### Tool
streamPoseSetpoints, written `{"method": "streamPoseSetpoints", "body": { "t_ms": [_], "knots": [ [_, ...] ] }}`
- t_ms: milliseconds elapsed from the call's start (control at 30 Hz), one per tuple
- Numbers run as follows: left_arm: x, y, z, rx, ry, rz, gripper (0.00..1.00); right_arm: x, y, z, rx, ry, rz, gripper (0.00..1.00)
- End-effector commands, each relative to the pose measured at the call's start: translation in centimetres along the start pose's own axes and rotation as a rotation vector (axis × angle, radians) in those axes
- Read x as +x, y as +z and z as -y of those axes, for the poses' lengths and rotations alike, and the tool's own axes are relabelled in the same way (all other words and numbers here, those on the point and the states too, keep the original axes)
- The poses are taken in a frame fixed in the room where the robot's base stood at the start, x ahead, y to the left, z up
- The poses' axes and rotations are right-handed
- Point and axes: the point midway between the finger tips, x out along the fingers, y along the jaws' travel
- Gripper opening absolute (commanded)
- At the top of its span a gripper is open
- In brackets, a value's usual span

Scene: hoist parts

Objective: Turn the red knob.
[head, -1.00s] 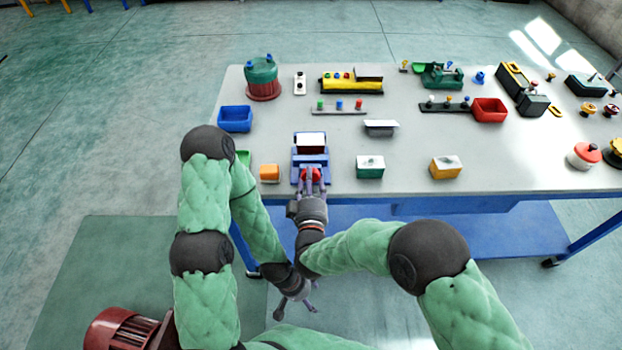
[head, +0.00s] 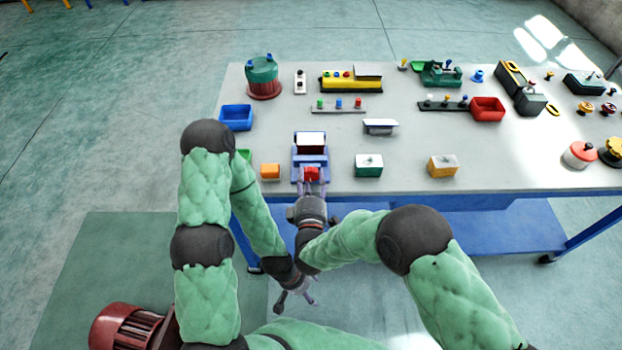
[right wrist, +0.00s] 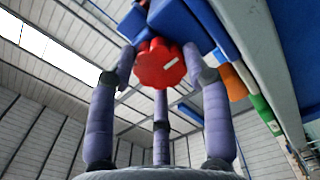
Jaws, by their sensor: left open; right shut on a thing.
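The red knob (head: 311,174) is on the front of a blue device (head: 297,172) with a white-topped panel, at the table's front edge. It also shows in the right wrist view as a scalloped red disc with a white mark (right wrist: 160,66), in front of blue parts. My right gripper (head: 312,183) is shut on the red knob. Its fingers (right wrist: 158,75) surround the knob in the right wrist view. My left gripper (head: 297,298) is open and empty, low in front of the table and away from the knob.
A blue bin (head: 236,117) sits behind on the left. Several other boxes and controls stand on the grey table, with bare tabletop between them.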

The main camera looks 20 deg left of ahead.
Motion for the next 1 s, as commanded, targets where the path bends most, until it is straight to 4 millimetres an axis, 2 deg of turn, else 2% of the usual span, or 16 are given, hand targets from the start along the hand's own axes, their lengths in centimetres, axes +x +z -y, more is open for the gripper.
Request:
{"method": "streamPoseSetpoints", "body": {
  "t_ms": [33, 567, 600, 667, 1000],
  "knots": [
    [-0.09, 0.00, -0.03, 0.000, 0.000, 0.000, 0.74, 0.37, -0.67, -0.86, -0.007, 0.018, -0.014, 0.16],
    [-0.12, 0.01, -0.04, 0.000, 0.000, 0.000, 0.74, 0.32, -0.71, -0.73, -0.032, 0.016, -0.015, 0.16],
    [-0.12, 0.01, -0.04, 0.000, 0.000, 0.000, 0.74, 0.32, -0.72, -0.72, -0.032, 0.016, -0.015, 0.55],
    [-0.12, 0.00, -0.04, 0.000, 0.000, 0.000, 0.74, 0.30, -0.68, -0.68, -0.032, 0.015, -0.014, 0.72],
    [-0.10, 0.00, -0.04, 0.000, 0.000, 0.000, 0.74, 0.10, -0.32, -0.27, -0.034, 0.005, -0.008, 0.73]
  ]
}}
